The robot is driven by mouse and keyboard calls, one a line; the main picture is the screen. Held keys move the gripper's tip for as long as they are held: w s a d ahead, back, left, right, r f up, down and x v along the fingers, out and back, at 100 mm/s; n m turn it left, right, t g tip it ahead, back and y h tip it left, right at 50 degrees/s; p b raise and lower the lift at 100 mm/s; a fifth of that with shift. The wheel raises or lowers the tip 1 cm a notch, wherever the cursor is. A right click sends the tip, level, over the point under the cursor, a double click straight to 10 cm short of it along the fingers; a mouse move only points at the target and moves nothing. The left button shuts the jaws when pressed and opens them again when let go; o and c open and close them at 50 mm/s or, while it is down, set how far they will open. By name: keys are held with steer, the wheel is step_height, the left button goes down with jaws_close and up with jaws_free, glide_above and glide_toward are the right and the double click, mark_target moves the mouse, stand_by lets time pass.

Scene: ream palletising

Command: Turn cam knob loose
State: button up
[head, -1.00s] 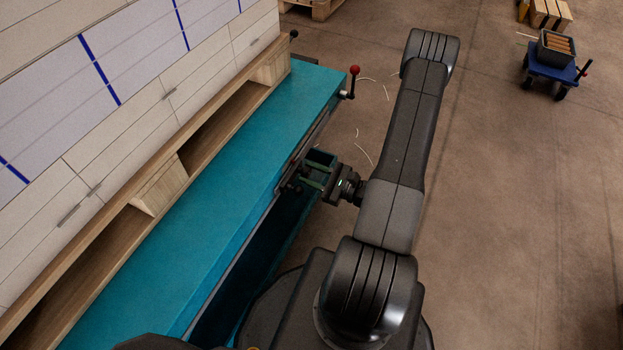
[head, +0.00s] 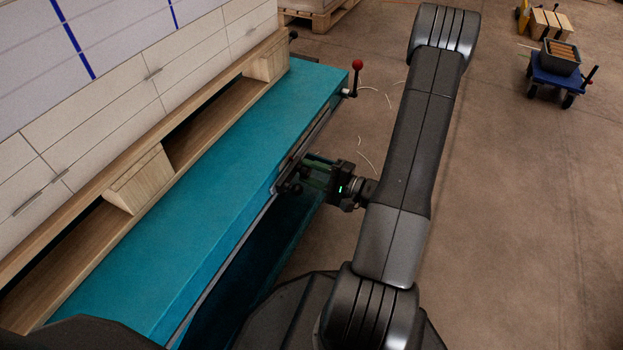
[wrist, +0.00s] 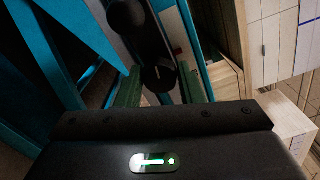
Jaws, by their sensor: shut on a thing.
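The black cam knob (wrist: 158,78), with a pale line on its face, sits on the metal rail along the side of the teal-topped platform (head: 215,185). My gripper (head: 303,177) reaches it from the right in the head view. In the wrist view my gripper's two green fingers (wrist: 160,90) stand on either side of the knob and are shut on it. A second rounded black part (wrist: 125,14) shows just beyond the knob. In the head view the knob is mostly hidden by the fingers and dark parts.
A red-ball lever (head: 357,66) stands at the platform's far corner. A blue cart (head: 556,78) stands far right. The floor right of my arm is clear.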

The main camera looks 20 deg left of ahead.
steer(key=shift+n+b, duration=0.3)
steer(key=shift+n, duration=0.6)
steer(key=o, duration=1)
steer(key=s+d+p, duration=0.1)
steer(key=d+p, duration=0.2)
steer(key=d, duration=1)
steer(key=shift+d, duration=0.4)
steer(key=a+b, duration=0.1)
steer(key=a, duration=0.3)
steer(key=a+b, duration=0.1)
steer(key=a, duration=0.4)
steer(key=w+a+b, duration=0.1)
steer(key=a, duration=0.4)
